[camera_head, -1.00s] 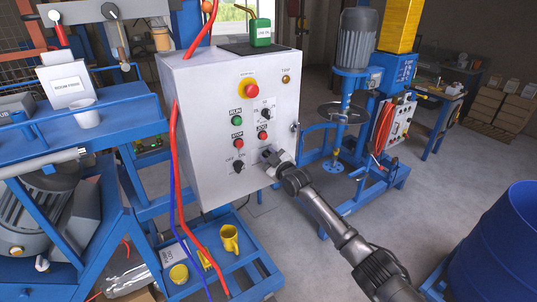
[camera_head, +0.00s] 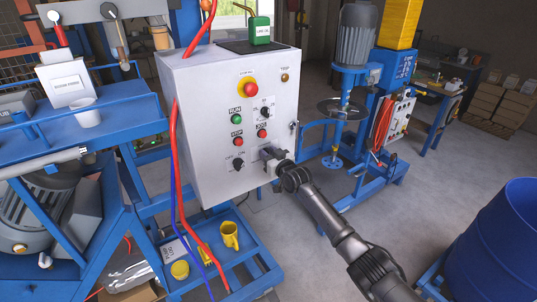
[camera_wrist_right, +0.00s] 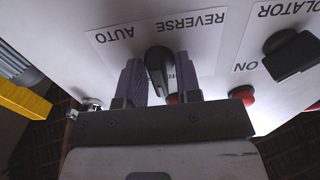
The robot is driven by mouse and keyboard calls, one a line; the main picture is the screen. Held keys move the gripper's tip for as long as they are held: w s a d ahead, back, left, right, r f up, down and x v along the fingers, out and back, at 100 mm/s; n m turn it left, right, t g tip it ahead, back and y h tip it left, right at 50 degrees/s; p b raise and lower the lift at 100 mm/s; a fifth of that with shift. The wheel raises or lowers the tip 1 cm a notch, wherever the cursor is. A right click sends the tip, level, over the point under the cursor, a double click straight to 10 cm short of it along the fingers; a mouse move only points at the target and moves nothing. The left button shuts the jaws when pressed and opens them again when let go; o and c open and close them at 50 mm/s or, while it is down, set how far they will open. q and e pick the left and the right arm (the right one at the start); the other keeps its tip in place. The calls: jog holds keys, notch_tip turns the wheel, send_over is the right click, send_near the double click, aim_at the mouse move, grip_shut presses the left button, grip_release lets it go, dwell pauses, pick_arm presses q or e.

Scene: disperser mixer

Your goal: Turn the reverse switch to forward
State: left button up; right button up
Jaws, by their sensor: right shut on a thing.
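The white control cabinet (camera_head: 205,130) stands in the middle of the head view. My right gripper (camera_head: 268,155) is at the lower right of its front face. In the right wrist view, upside down, the black reverse switch knob (camera_wrist_right: 158,70) is between the two fingers of the gripper (camera_wrist_right: 161,80), under the words REVERSE and AUTO. The fingers are shut on the knob. The lettering below the knob is mostly covered, so the marked position is hard to read. In the head view the gripper hides the knob. My left gripper is out of view.
The black isolator knob (camera_head: 238,165) is left of my right gripper, with red buttons (camera_head: 262,133) above. A red emergency stop (camera_head: 250,89) is higher up. Red hoses (camera_head: 176,150) run down the cabinet's left side. A blue mixer (camera_head: 350,80) stands behind to the right.

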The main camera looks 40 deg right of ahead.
dwell(0.4)
jog(key=o, duration=0.6)
jog(key=shift+c, duration=0.2)
jog(key=s+a, duration=0.1)
jog(key=s, duration=1.2)
jog(key=shift+s+p, duration=0.4)
